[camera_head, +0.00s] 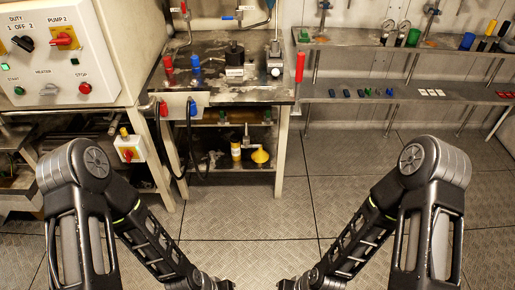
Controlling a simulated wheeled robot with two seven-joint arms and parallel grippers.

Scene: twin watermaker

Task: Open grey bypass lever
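A grey valve-like fitting (274,68) with a thin upright handle stands on the right part of the workbench top. It may be the grey bypass lever, but it is too small to tell for sure. My left and right arms reach down from both sides to the bottom edge. The grippers themselves are out of the picture.
The workbench (215,95) also carries red (168,63) and blue (195,64) fittings and a dark device (235,55). A control panel (45,60) stands at left. Shelves (410,95) line the right wall. The plated floor (250,215) before the bench is clear.

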